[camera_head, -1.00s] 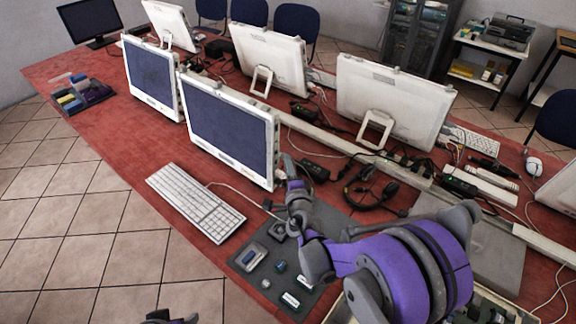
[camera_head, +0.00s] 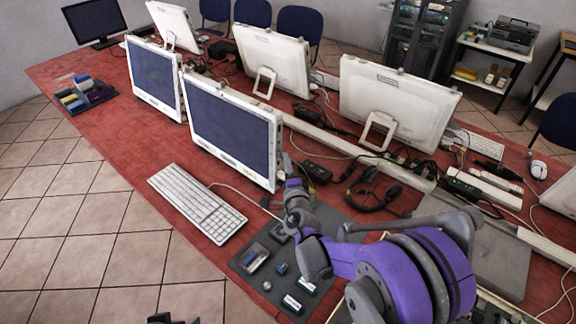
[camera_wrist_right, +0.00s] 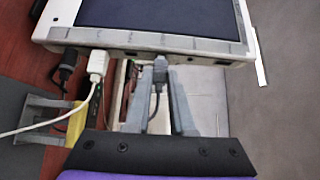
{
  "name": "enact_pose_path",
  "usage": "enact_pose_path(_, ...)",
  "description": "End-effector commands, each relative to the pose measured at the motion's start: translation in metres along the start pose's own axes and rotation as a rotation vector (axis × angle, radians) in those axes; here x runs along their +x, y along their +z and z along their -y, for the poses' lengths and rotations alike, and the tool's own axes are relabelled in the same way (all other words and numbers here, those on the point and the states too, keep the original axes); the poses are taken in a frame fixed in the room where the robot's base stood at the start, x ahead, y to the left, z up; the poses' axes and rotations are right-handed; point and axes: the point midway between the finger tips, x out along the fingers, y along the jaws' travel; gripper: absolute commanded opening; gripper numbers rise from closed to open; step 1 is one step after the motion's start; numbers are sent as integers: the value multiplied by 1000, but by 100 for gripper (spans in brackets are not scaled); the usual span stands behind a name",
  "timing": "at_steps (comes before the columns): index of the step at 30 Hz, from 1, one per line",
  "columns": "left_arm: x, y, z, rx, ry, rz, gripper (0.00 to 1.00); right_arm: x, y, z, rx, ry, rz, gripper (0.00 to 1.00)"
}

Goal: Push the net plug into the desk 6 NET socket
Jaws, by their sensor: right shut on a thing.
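The net plug (camera_wrist_right: 160,72), small and dark grey with a dark cable, is between the two fingers of my right gripper (camera_wrist_right: 156,84), which is shut on it. The plug's front end is at the lower edge of a white monitor (camera_wrist_right: 150,40); I cannot tell how deep it sits in a socket. The port behind it is hidden and no label can be read. In the head view my right gripper (camera_head: 288,168) is at the monitor's (camera_head: 233,128) lower right corner. Part of my left gripper (camera_head: 170,318) shows at the bottom edge, its jaws unclear.
A white plug (camera_wrist_right: 97,65) and a black plug (camera_wrist_right: 68,62) sit along the same monitor edge, left of my fingers. A keyboard (camera_head: 196,203) lies on the red desk. A grey mat (camera_head: 247,278) with small parts lies below my arm. Headphones (camera_head: 374,190) and cables crowd the right.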

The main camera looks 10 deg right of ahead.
Motion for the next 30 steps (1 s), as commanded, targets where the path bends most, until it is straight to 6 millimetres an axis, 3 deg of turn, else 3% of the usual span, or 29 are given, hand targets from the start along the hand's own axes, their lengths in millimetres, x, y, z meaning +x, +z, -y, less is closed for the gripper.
enact_pose_path(13, 3, 2, 0, 0, 0, 2, 80, 6, 5, 0, 1, 1, 1, 0)
enact_pose_path(14, 3, 2, 0, 0, 0, 2, 80, 6, 5, 0, 1, 1, 1, 24)
enact_pose_path(19, 3, 2, 0, 0, 0, 2, 80, 5, 5, 0, 1, 0, 1, 54)
enact_pose_path(30, 4, 3, 0, 0, 0, 2, 80, 2, 5, 0, 1, 0, 1, 57)
